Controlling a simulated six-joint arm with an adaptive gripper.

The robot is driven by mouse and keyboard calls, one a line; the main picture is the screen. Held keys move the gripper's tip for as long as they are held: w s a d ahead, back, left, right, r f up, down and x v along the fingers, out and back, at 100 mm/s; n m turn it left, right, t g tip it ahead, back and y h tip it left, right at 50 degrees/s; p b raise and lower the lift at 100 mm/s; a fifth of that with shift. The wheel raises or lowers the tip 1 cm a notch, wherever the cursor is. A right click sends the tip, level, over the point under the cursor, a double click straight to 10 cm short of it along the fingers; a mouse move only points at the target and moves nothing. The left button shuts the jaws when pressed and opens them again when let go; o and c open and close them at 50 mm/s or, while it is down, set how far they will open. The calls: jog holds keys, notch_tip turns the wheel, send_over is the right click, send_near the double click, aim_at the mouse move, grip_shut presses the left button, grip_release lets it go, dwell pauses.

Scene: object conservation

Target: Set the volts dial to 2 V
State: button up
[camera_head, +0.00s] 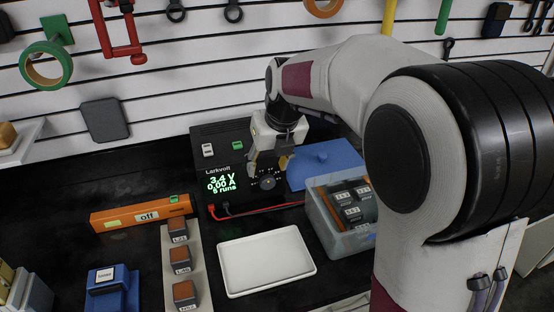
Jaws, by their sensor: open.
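The black power supply (220,150) stands at the back of the bench. My gripper (268,172) is open and points down right at the dial, hiding part of the panel. Whether the fingers touch the dial cannot be told.
Red and black leads (265,209) run from the supply to the right. A white tray (266,292) lies in front. A clear bin (351,247) with labelled blocks and a blue lidded item (325,160) stand right. An orange bar marked off (142,215) lies left.

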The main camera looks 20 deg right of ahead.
jog(key=shift+d+r+m, duration=0.25)
jog(key=shift+d+m, duration=0.05)
jog(key=shift+d, duration=0.75)
jog(key=y, duration=0.3)
send_near(270, 183)
jog(key=shift+w+a+f+m, duration=0.2)
jog(key=shift+f+m, duration=0.1)
jog(key=shift+f, duration=0.3)
jog(key=shift+f, duration=0.1)
jog(key=shift+x, duration=3.8)
